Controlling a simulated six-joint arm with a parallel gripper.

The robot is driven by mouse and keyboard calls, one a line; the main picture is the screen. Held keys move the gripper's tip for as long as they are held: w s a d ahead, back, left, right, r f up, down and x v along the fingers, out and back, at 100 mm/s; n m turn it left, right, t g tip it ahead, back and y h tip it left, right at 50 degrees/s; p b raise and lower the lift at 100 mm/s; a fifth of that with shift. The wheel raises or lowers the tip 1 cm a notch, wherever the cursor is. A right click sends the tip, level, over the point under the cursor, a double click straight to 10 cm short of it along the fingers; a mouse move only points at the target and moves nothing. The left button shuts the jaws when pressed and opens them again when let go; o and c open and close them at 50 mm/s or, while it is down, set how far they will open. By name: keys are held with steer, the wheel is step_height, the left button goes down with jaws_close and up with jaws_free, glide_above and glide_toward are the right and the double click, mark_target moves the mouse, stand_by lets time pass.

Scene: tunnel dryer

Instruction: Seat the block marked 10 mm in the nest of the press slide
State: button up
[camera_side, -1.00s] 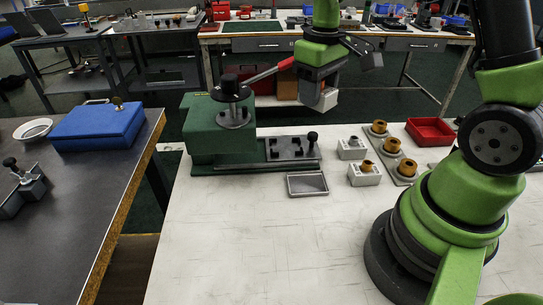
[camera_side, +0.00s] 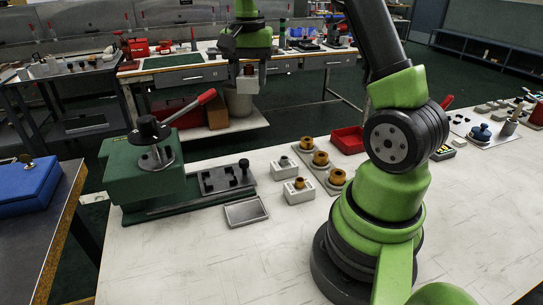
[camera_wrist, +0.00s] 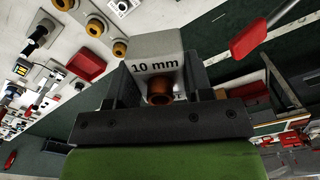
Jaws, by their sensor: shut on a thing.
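My gripper (camera_side: 248,71) is shut on the light grey block marked 10 mm (camera_side: 248,87). In the wrist view the marked face of the block (camera_wrist: 155,55) is between the dark fingers (camera_wrist: 160,85), with a copper-coloured bushing (camera_wrist: 160,92) at its lower side. The block is held in the air, apart from the press. The green press (camera_side: 145,170) stands on the white table. Its dark slide (camera_side: 222,181) extends to the right, with an upright black knob (camera_side: 244,166) near its end. The nest on the slide looks empty, but its details are small.
The press lever's red grip (camera_side: 207,96) sticks up to the right. A shallow grey tray (camera_side: 246,212) lies in front of the slide. Right of it are two blocks (camera_side: 287,169) (camera_side: 298,192), a strip with brown bushings (camera_side: 320,160) and a red bin (camera_side: 348,140).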

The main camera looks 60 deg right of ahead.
steer(key=d+m, duration=0.9)
steer(key=m, duration=0.4)
glide_above(271, 155)
step_height(271, 155, down, 13)
steer(key=shift+s, duration=0.15)
steer(key=shift+a, duration=0.1)
step_height(271, 155, down, 10)
steer(key=shift+r, duration=0.25)
steer(key=shift+f, duration=0.15)
steer(key=o, duration=1.1)
steer(key=shift+o, duration=0.2)
